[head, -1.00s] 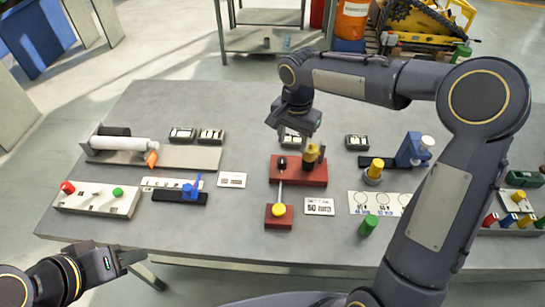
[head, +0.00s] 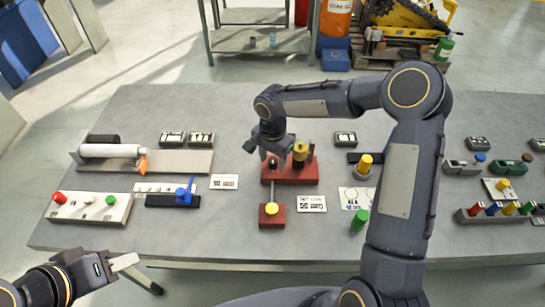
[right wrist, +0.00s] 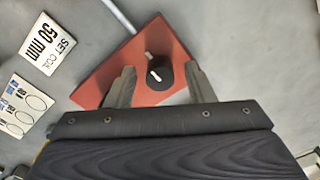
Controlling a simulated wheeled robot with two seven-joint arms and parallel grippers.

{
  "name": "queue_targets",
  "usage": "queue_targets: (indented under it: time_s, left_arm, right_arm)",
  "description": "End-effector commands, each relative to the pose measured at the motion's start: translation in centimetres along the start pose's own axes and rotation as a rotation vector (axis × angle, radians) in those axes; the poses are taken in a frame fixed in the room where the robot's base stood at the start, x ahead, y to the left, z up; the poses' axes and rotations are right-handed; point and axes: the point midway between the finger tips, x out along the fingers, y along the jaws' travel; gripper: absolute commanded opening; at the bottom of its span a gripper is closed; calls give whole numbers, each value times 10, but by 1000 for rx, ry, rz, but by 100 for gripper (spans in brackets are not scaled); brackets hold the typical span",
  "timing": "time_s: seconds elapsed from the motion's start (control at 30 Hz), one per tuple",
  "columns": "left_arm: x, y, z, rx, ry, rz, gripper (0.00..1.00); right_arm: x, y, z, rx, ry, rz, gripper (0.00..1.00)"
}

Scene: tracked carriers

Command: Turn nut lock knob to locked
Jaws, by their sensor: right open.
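The nut lock knob appears to be the small black knob (right wrist: 158,75) with a white pointer mark, on a red block (right wrist: 150,50) in the right wrist view. In the head view the red block (head: 298,175) stands mid-table and the black knob (head: 272,164) is partly hidden by my right gripper. My right gripper (right wrist: 160,70) is open, with one finger on each side of the knob and visible gaps between. In the head view my right gripper (head: 267,152) is just above the knob. My left gripper (head: 122,263) is off the table's front left edge, its jaw gap unclear.
A brass-yellow knob (head: 300,152) stands on the same block, close to my right gripper. A rod runs to a smaller red block (head: 271,216) with a yellow knob. A 50 mm card (head: 311,204) and a green cylinder (head: 359,219) lie to the right.

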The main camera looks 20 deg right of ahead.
Motion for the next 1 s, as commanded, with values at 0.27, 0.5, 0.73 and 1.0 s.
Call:
queue_targets:
  time_s: [0.27, 0.5, 0.73, 1.0]
  left_arm:
    - [0, 0, 0, 0, 0, 0, 36]
    - [0, 0, 0, 0, 0, 0, 36]
    - [2, -1, 1, 0, 0, 0, 36]
    - [11, -5, 5, 0, 0, 0, 36]
  right_arm:
    - [0, 0, 0, 0, 0, 0, 30]
    - [0, 0, 0, 0, 0, 0, 4]
    - [0, 0, 0, -26, 0, 0, 4]
    - [1, 0, -1, -167, 2, -1, 4]
